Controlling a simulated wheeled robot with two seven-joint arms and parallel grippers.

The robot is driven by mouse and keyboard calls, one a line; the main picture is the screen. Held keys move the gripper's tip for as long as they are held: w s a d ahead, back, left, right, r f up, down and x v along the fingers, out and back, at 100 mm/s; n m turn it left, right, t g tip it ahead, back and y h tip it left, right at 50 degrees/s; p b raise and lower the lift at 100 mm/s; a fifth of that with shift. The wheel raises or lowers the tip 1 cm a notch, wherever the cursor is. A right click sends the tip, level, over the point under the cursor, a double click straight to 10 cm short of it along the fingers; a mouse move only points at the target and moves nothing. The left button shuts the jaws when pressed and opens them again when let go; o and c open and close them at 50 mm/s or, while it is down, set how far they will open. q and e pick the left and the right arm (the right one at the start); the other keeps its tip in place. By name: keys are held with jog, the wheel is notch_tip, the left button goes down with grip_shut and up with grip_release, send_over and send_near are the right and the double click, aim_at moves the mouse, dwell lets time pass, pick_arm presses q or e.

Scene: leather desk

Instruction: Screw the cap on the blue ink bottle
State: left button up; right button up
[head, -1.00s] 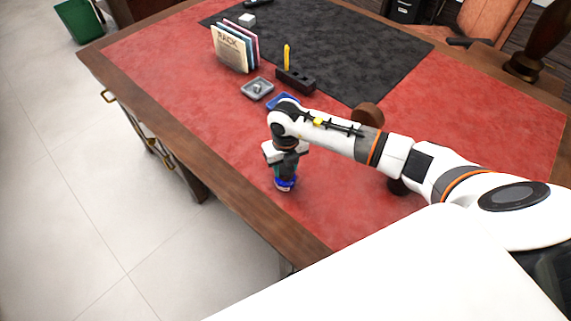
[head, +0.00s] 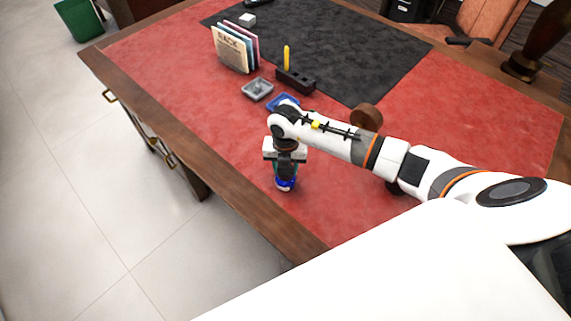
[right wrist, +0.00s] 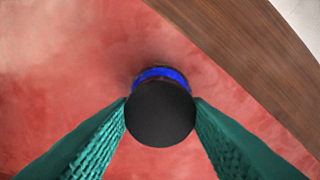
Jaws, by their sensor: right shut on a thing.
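The blue ink bottle (head: 285,184) stands on the red leather near the desk's front edge, below my right gripper (head: 285,177). In the right wrist view a round black cap (right wrist: 160,113) sits between the two green fingers of my right gripper (right wrist: 160,110), which are shut on it. The blue bottle (right wrist: 161,74) shows behind the cap's far edge, mostly hidden by it. The cap is over the bottle, slightly offset in this view; I cannot tell how far it is seated. My left gripper is not in view.
A blue tray (head: 283,102) and a grey dish (head: 257,89) lie behind the gripper. A dark pen holder (head: 296,80) with a yellow pen and a card rack (head: 232,49) stand further back. The wooden front edge (head: 215,167) is close to the bottle.

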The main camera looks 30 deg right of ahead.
jog(key=shift+m, duration=1.1)
jog(key=shift+p, duration=0.3)
jog(key=m+p, duration=0.1)
jog(key=m, duration=0.1)
jog(key=shift+r+m, duration=0.1)
jog(key=shift+m, duration=0.2)
jog(key=shift+m+p, duration=0.35)
jog(key=shift+m, duration=0.55)
jog(key=o, duration=1)
